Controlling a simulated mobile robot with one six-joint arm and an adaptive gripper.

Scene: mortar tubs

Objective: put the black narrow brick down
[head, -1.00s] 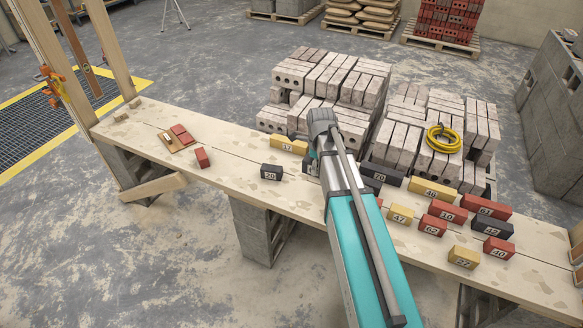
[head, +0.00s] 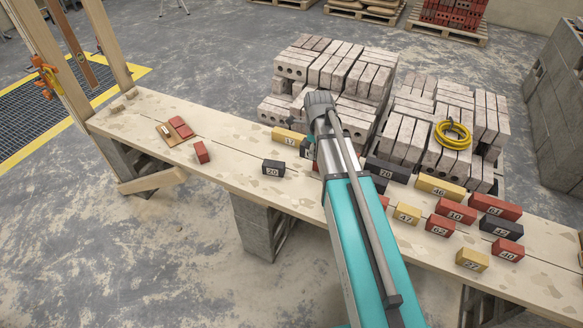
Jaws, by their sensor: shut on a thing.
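My gripper (head: 314,151) is mostly hidden behind my own wrist and forearm, above the far part of the plank bench (head: 235,172). A small dark piece (head: 306,148) shows at the left side of my wrist, just right of the yellow brick marked 17 (head: 289,136). It looks like part of the black narrow brick in my jaws. Its full shape is hidden, and I cannot tell whether it touches the bench. A black brick marked 20 (head: 273,167) lies apart, to the left.
Black brick 70 (head: 386,170) and several yellow, red and dark bricks crowd the bench right of my arm. Red bricks (head: 201,152) lie at the left. Grey brick stacks (head: 330,65) stand behind. The bench between the left red brick and brick 20 is clear.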

